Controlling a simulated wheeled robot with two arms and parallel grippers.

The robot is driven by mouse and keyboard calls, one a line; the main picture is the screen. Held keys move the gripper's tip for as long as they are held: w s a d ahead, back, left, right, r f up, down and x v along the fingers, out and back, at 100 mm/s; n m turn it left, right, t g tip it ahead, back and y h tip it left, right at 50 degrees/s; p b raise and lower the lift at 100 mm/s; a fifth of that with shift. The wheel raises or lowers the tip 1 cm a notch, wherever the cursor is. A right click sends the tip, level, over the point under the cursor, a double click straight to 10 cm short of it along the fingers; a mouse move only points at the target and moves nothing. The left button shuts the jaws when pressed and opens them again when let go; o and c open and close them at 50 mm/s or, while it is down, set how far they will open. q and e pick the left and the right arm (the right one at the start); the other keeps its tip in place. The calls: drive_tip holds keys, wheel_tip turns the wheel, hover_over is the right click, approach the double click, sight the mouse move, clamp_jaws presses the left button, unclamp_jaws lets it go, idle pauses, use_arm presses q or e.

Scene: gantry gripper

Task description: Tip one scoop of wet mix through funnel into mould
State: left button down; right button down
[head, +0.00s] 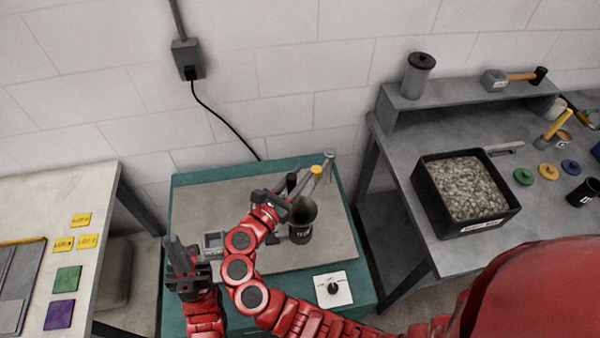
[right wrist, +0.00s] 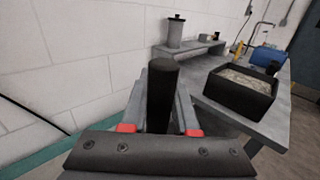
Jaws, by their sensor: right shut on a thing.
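My right gripper (head: 275,200) is over the teal-edged bench, shut on a black cylindrical handle (right wrist: 162,95). The handle stands up between the fingers in the right wrist view; its working end is hidden, so I cannot tell whether it carries mix. A dark funnel (head: 303,209) is just right of and below this gripper in the head view, above a black labelled container (head: 300,234) that looks like the mould. Whether they touch is unclear. My left gripper (head: 180,252) points up at the bench's left edge, apart from the funnel; its finger gap is unclear.
A black tray of grey, grainy mix (head: 421,190) sits on the right table, below a shelf with a lidded canister (head: 418,75). A grey rod-like fixture with a yellow cap (head: 316,170) rises behind the funnel. A white dial panel (head: 333,289) is at the bench front.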

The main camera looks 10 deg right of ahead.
wheel_tip(320, 180, down, 3)
drive_tip(key=b, duration=0.3)
drive_tip(key=shift+w+f, duration=0.15)
drive_tip(key=d+f+m+g+y+b, duration=0.1)
drive_tip(key=d+f+m+g+y, duration=0.1)
drive_tip(key=d+f+m+y, duration=0.1)
drive_tip(key=d+m+y, duration=0.1)
drive_tip(key=d+y, duration=0.1)
drive_tip(key=d, duration=0.1)
drive_tip(key=shift+d+f+m+g+b, duration=0.2)
drive_tip(key=shift+d+m+g+b, duration=0.1)
drive_tip(key=shift+g+b, duration=0.1)
idle(0.5)
idle(0.4)
